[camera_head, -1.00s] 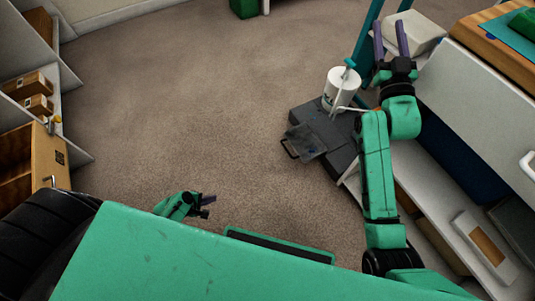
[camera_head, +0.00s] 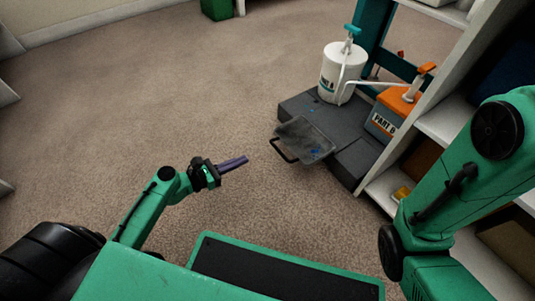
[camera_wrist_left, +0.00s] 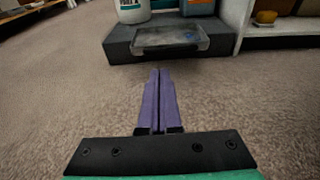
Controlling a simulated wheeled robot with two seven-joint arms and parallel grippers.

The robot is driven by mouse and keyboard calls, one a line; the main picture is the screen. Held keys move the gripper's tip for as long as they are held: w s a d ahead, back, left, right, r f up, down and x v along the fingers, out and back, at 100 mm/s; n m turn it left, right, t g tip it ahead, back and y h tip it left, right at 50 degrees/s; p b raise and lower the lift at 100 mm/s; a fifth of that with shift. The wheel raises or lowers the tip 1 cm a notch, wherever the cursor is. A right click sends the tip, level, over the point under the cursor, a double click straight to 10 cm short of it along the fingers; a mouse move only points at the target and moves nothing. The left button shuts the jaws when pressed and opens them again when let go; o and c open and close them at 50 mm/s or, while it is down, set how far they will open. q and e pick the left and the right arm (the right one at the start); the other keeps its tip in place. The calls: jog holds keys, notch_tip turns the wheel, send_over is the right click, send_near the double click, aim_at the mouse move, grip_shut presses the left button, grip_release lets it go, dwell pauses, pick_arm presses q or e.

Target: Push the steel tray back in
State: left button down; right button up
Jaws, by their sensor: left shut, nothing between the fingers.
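The steel tray (camera_head: 304,141) is a grey, translucent-looking tray with a black loop handle (camera_head: 283,151) on its near left side. It sticks out from the dark grey platform (camera_head: 343,126). In the left wrist view the tray (camera_wrist_left: 170,38) lies ahead at the platform's front. My left gripper (camera_head: 246,160) is shut and empty, its purple fingers pointing toward the tray from the left, apart from the handle. In the left wrist view the fingers (camera_wrist_left: 156,76) are pressed together below the tray. My right arm shows at the right, but its gripper is out of view.
A white pump tub (camera_head: 343,72) and an orange-lidded "Part B" container (camera_head: 393,110) stand on the platform. A white shelf unit (camera_head: 448,123) stands at the right. A green bin (camera_head: 216,8) is at the back. Carpet (camera_head: 180,100) is clear to the left.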

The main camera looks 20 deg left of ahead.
pick_arm(q)
jog(key=b+x, duration=0.4)
jog(key=x, duration=0.6)
jog(key=shift+w+d, duration=0.25)
jog(key=shift+w, duration=0.05)
jog(key=shift+f, duration=0.15)
